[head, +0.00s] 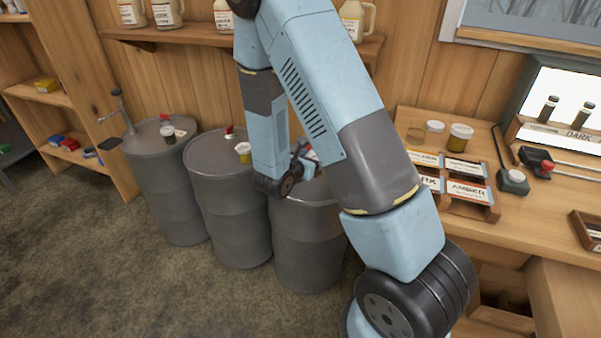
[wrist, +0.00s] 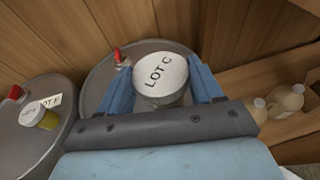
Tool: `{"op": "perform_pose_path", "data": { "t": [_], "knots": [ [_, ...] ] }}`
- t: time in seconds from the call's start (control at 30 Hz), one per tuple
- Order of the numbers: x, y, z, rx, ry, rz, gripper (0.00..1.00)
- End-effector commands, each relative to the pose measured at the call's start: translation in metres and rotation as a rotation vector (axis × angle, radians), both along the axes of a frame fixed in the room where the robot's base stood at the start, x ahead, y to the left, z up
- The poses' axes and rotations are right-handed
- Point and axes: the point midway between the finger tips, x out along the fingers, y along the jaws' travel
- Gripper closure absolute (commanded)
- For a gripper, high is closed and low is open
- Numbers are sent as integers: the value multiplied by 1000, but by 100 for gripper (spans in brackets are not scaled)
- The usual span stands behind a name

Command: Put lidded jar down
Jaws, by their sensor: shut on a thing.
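In the wrist view my gripper (wrist: 160,82) has its two blue fingers shut on a lidded jar (wrist: 160,72), one finger on each side. The jar has a round pale lid marked "LOT C" and a greyish side. Beneath it is the top of a grey drum (wrist: 97,88) with a red fitting (wrist: 118,56). I cannot tell whether the jar's base touches the drum top.
An amber jar (wrist: 40,116) beside a "LOT F" label stands on the neighbouring drum (head: 228,205); another jar (head: 168,134) stands on the leftmost drum (head: 170,195). A shelf of jugs (head: 353,20) hangs behind. The bench (head: 525,225) at right carries jars and label trays.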

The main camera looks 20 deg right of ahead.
Motion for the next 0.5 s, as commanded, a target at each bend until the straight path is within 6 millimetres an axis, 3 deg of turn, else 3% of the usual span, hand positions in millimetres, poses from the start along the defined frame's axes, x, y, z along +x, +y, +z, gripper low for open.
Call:
{"op": "perform_pose_path", "data": {
  "t": [0.23, 0.5],
  "knots": [
    [50, 7, -23, -1, -1, 0, 73],
    [79, 12, -61, -1, 1, 2, 73]
  ]
}}
